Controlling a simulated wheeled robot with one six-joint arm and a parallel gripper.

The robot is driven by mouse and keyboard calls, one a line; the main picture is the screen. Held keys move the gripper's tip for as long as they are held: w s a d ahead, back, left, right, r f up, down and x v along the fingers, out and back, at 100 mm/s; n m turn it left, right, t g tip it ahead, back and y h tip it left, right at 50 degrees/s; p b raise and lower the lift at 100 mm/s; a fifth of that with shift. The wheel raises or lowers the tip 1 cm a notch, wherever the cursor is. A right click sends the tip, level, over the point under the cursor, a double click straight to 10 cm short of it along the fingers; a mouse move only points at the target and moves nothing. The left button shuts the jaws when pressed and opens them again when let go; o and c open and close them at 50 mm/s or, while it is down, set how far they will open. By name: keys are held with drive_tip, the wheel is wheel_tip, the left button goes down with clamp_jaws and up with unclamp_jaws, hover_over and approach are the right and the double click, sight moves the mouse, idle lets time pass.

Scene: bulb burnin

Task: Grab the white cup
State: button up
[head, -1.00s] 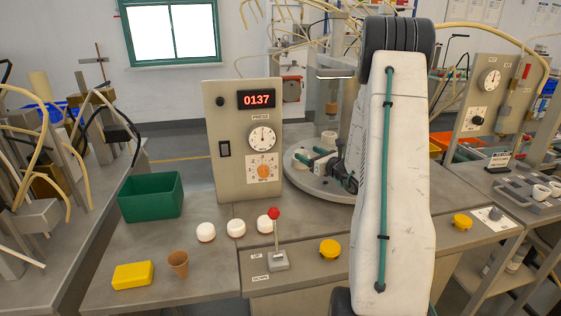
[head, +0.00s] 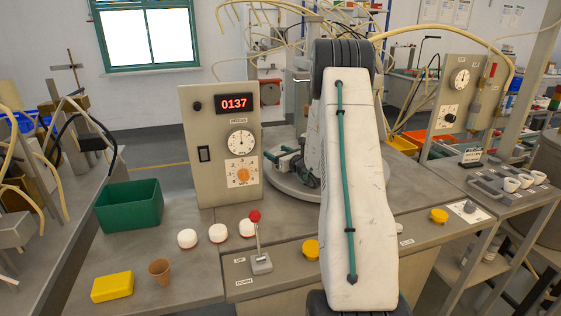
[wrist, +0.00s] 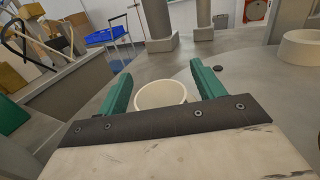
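A white cup (wrist: 161,95) stands upright on the grey round table (wrist: 235,105) in the wrist view. It sits between the two green fingers of my gripper (wrist: 160,72), which is open, with a finger on each side; contact with the cup cannot be made out. In the head view my gripper (head: 276,158) is low over the round table (head: 285,192), just right of the press panel, and I cannot make out the cup there. A second white round piece (wrist: 301,48) stands at the right in the wrist view.
The press panel (head: 221,145) stands close left of my gripper. In front are a red-knobbed lever (head: 259,243), several white-topped pieces (head: 217,233), a brown cup (head: 160,271) and a green bin (head: 128,206). More white cups (head: 511,184) sit in a grey rack at right.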

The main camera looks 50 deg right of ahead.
drive_tip(key=c, duration=0.9)
